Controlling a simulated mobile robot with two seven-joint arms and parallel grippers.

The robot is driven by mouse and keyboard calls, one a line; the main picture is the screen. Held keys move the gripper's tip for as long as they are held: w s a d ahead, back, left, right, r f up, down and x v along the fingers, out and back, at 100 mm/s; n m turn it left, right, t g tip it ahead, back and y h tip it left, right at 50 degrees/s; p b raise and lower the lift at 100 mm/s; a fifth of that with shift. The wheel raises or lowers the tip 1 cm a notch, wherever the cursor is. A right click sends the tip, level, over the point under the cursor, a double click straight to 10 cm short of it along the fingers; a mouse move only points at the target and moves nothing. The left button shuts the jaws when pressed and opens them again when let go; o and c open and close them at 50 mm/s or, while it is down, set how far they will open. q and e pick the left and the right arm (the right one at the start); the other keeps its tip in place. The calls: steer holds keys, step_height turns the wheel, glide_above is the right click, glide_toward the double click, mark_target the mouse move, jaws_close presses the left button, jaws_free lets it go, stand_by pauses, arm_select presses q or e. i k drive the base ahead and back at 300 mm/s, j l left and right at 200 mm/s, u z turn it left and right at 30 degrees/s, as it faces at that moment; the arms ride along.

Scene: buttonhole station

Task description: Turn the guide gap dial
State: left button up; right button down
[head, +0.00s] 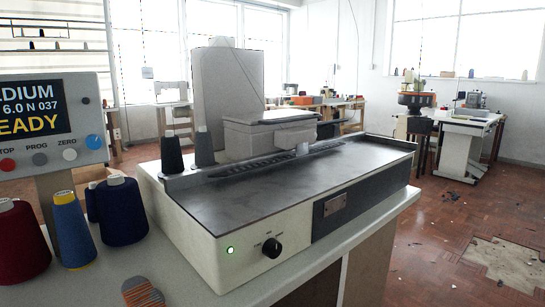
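A round black dial (272,247) sits on the cream front face of the buttonhole machine (205,237), near its left corner. Small lettering arcs above the dial, too small to read surely. The dial's pointer setting cannot be told. A lit green lamp (230,250) is left of the dial. Nothing touches the dial. Neither of my grippers shows in the head view.
Thread cones in dark red (20,245), blue (72,232) and navy (121,212) stand on the table left of the machine. A control panel (48,125) reading READY is behind them. A striped item (142,292) lies at the front. Space before the dial is clear.

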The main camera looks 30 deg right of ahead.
mark_target(271, 248)
steer(key=k+l, duration=0.1)
steer(key=l, duration=0.3)
steer(key=k+l, duration=0.1)
steer(key=l, duration=0.25)
steer(key=k+l, duration=0.1)
steer(key=l, duration=0.3)
steer(key=k+l, duration=0.1)
steer(key=l, duration=0.3)
